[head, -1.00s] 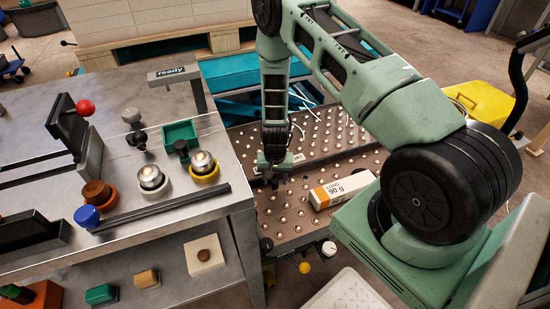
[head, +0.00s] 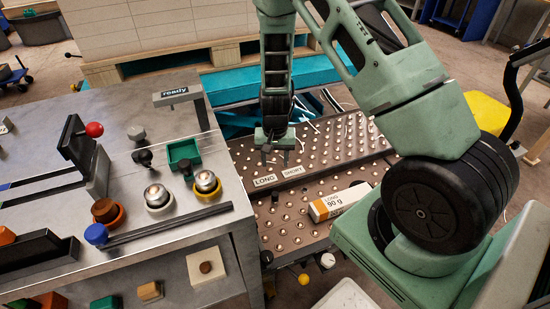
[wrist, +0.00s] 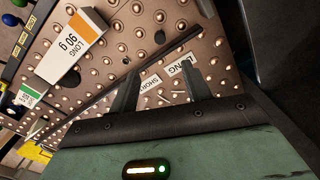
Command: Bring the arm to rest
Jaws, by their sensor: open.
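My gripper (head: 275,158) hangs from my green arm over the studded ball-transfer table (head: 325,170), near the LONG and SHORT labels. In the wrist view its two fingers (wrist: 160,90) stand apart with nothing between them. A white and orange ream marked "LONG 90 g" (head: 338,202) lies on the table to the right of and nearer than my gripper. It also shows in the wrist view (wrist: 72,45), apart from the fingers.
A pallet of stacked white blocks (head: 170,35) is behind. A yellow object (head: 487,112) is at the right.

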